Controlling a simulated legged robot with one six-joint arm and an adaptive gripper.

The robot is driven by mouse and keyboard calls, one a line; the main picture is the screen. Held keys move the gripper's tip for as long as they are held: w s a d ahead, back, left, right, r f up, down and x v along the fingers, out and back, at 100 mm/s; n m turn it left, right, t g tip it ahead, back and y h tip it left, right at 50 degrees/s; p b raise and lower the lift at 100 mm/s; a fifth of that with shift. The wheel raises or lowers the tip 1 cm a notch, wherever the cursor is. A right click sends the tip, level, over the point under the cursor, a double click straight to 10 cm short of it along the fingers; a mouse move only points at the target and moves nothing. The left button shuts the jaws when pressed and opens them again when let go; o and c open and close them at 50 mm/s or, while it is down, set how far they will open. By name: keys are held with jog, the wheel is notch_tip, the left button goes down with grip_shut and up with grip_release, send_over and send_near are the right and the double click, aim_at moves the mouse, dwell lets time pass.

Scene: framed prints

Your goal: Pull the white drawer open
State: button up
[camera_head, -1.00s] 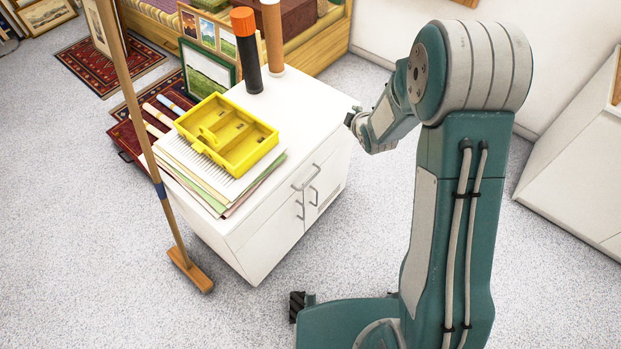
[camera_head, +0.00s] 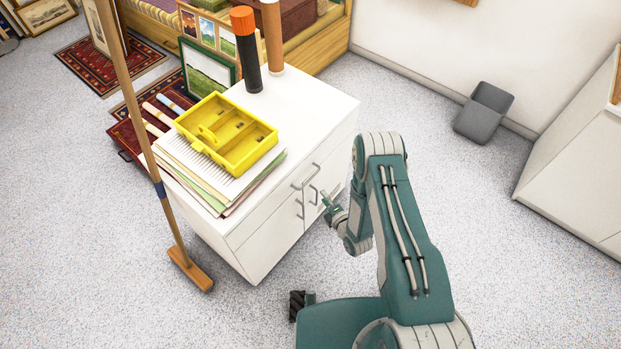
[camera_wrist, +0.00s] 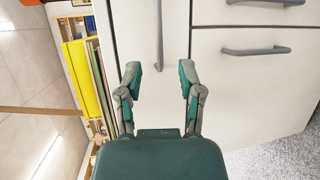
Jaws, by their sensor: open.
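The white drawer (camera_head: 270,203) is the top front panel of a white cabinet and looks shut. Its grey bar handle (camera_head: 305,177) runs across the front. My gripper (camera_head: 327,199) is in front of the cabinet, near the handles; the head view shows it small and partly hidden by my wrist. In the wrist view, which is turned sideways, my gripper (camera_wrist: 159,78) is open and empty. The drawer handle (camera_wrist: 158,35) lies ahead, in line with the gap between the fingers. I see no contact with it.
Two doors below the drawer have their own handles (camera_head: 300,209), one also clear in the wrist view (camera_wrist: 255,50). A yellow box (camera_head: 228,135) on papers and two tubes stand on top. A broom (camera_head: 165,190) leans at the left.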

aim_at(311, 178)
jog(key=x, duration=1)
jog(key=shift+w+a, duration=0.2)
jog(key=shift+w, duration=0.1)
grip_shut()
